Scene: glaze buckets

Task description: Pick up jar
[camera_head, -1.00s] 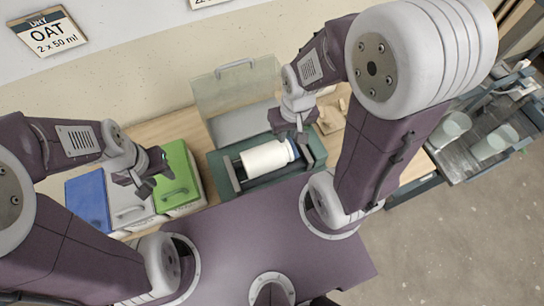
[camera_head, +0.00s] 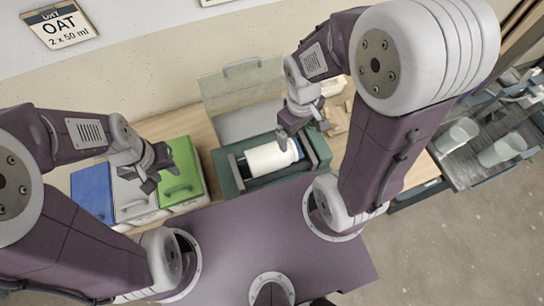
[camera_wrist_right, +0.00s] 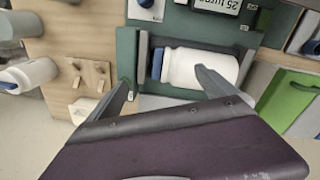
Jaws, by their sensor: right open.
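The jar (camera_head: 270,160) is white with a blue lid and lies on its side in a dark green tray (camera_head: 227,178). In the right wrist view the jar (camera_wrist_right: 190,66) lies crosswise ahead of my right gripper, its lid to the left. My right gripper (camera_wrist_right: 163,80) is open; one fingertip overlaps the jar's body in the picture, the other is left of the lid. In the head view my right gripper (camera_head: 304,132) is above the lid end of the jar. I see no contact. My left gripper (camera_head: 160,174) is open and empty over the bins.
Blue (camera_head: 92,192), grey and green (camera_head: 187,170) lidded bins stand left of the tray. A clear lid (camera_head: 238,88) stands open behind it. A wooden block with pegs (camera_wrist_right: 82,80) is beside the tray. A rack with cups (camera_head: 500,150) is at the right.

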